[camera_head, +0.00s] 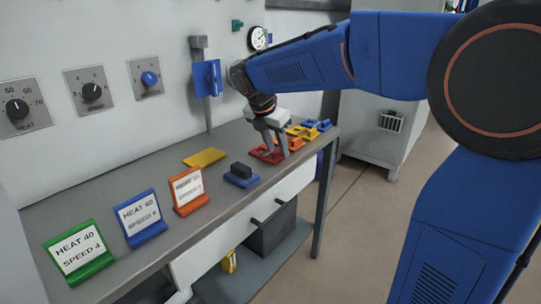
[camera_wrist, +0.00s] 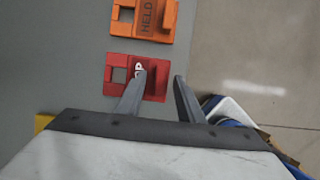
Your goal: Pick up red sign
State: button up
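The red sign (camera_head: 262,156) lies flat on the grey bench under my gripper. In the wrist view the red sign (camera_wrist: 118,72) has a square hole and white lettering, partly hidden by a finger. My gripper (camera_head: 278,152) points down over the sign's right end. In the wrist view my gripper (camera_wrist: 160,78) has its fingers apart, with the sign's right end showing between them. I cannot tell whether the fingers touch the sign.
An orange sign (camera_wrist: 145,18) marked HELD lies just beyond the red one. Upright green (camera_head: 80,253), blue (camera_head: 141,217) and orange signs (camera_head: 188,190) line the bench's front.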

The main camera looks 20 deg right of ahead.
grip_shut()
